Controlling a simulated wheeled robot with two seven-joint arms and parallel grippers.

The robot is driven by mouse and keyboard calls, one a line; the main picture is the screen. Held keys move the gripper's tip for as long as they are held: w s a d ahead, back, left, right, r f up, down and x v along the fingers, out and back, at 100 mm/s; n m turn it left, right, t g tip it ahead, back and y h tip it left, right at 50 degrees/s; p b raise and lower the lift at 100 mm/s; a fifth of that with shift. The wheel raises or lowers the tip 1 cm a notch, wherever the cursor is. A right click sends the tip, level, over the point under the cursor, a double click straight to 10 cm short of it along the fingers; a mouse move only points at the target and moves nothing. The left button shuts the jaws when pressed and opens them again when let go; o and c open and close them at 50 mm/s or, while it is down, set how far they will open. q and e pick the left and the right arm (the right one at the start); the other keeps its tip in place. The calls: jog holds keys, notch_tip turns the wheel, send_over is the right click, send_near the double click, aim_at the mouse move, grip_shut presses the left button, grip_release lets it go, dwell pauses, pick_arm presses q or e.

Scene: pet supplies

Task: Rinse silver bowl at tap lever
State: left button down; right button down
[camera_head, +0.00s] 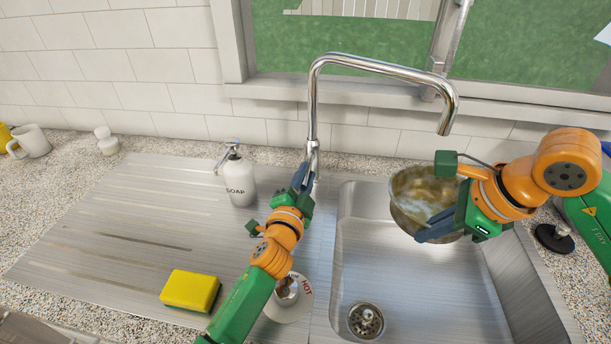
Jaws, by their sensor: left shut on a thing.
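The silver bowl (410,196) is tilted above the sink, below and slightly left of the spout's end. Its inside looks brownish with pale patches. My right gripper (447,215) is shut on the bowl's right side and hides part of it. The chrome tap (313,110) arches over to the right, and no water stream shows from its spout (447,115). My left gripper (303,180) is shut at the tap's base, around the tap lever, which its fingers mostly hide.
The steel sink basin (400,290) is otherwise empty, with a drain (365,320). A soap bottle (238,180) and a yellow sponge (190,291) stand on the drainboard (120,235). A round piece marked HOT (302,300) lies beside my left arm. A mug (32,141) is far left.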

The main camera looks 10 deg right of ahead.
pick_arm(q)
jog(key=shift+f, duration=0.1)
jog(key=shift+w+r, duration=0.1)
jog(key=shift+r, duration=0.55)
jog(key=shift+r+g, duration=0.1)
jog(key=shift+g, duration=0.6)
jog(key=shift+y, duration=0.3)
jog(key=c, duration=0.8)
grip_release()
jog(key=shift+o, duration=0.2)
jog(key=v, duration=1.2)
